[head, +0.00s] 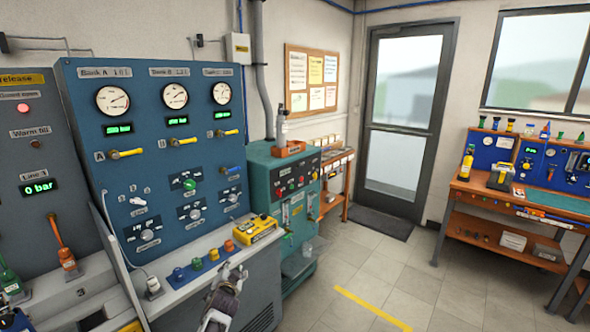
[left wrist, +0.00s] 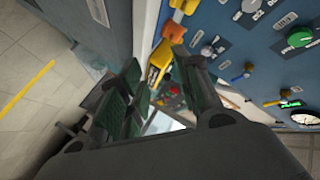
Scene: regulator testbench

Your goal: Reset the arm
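The blue regulator panel (head: 130,85) stands at the left in the head view. It has three gauges, green displays, yellow valve handles and several knobs. My left gripper (head: 228,285) is in front of its grey ledge, close to the ledge's front edge. In the left wrist view its green-padded fingers (left wrist: 158,78) stand apart with no object visibly held between them. A yellow device (head: 255,231) lies on the ledge beyond the gripper; it also shows past the fingers in the left wrist view (left wrist: 160,58). My right gripper is not seen.
A teal cabinet (head: 262,168) stands right of the panel. A grey panel (head: 25,130) with orange and green handles is at the far left. A workbench (head: 500,196) with tools stands at the right. The tiled floor between is open, with a yellow line (head: 372,308).

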